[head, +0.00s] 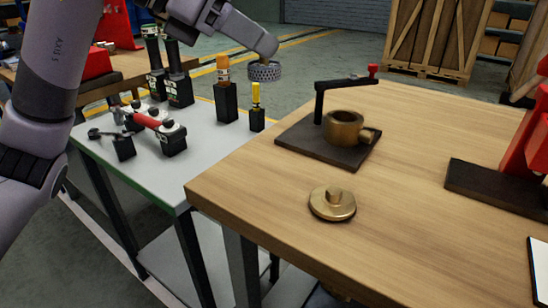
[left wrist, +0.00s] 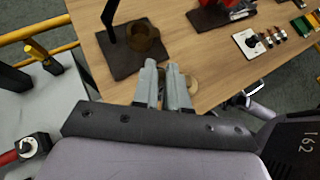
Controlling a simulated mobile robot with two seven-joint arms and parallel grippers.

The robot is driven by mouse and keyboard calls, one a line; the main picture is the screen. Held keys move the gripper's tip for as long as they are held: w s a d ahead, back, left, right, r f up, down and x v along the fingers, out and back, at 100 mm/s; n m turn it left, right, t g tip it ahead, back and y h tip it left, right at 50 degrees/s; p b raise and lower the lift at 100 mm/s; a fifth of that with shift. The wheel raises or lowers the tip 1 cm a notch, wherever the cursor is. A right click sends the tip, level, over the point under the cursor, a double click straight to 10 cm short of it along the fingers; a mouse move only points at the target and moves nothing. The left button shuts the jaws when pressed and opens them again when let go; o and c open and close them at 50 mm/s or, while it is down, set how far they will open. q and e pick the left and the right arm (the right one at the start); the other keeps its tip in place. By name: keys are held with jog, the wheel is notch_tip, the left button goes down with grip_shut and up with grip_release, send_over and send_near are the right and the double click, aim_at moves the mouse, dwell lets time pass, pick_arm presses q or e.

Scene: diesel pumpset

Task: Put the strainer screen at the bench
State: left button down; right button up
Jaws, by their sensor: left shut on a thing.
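The strainer screen (head: 264,71) is a small grey perforated ring. In the head view it is directly under the end of my left arm, above floor level and beyond the bench's left edge. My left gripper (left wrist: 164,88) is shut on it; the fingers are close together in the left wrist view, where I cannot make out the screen. In the head view the fingertips are hidden. The wooden bench (head: 410,210) fills the right, with a bronze cup (head: 345,129) on a dark plate and a round brass lid (head: 332,204) lying nearer. My right gripper is not in view.
A grey side table (head: 200,165) left of the bench holds a red-handled tool (head: 150,121), an orange-topped holder (head: 225,98) and a yellow-topped one (head: 256,110). A black post with a red-knobbed arm (head: 345,84) rises beside the cup. The bench's near middle is clear.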

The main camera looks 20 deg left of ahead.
pick_arm(q)
notch_tip(320, 180, down, 13)
jog(key=b, duration=0.3)
jog(key=shift+r, duration=0.15)
notch_tip(320, 180, down, 4)
jog(key=shift+r+b, duration=0.25)
jog(key=shift+b, duration=0.2)
jog(key=shift+f, duration=0.4)
jog(key=c, duration=1.2)
grip_release()
jog(key=shift+o, duration=0.2)
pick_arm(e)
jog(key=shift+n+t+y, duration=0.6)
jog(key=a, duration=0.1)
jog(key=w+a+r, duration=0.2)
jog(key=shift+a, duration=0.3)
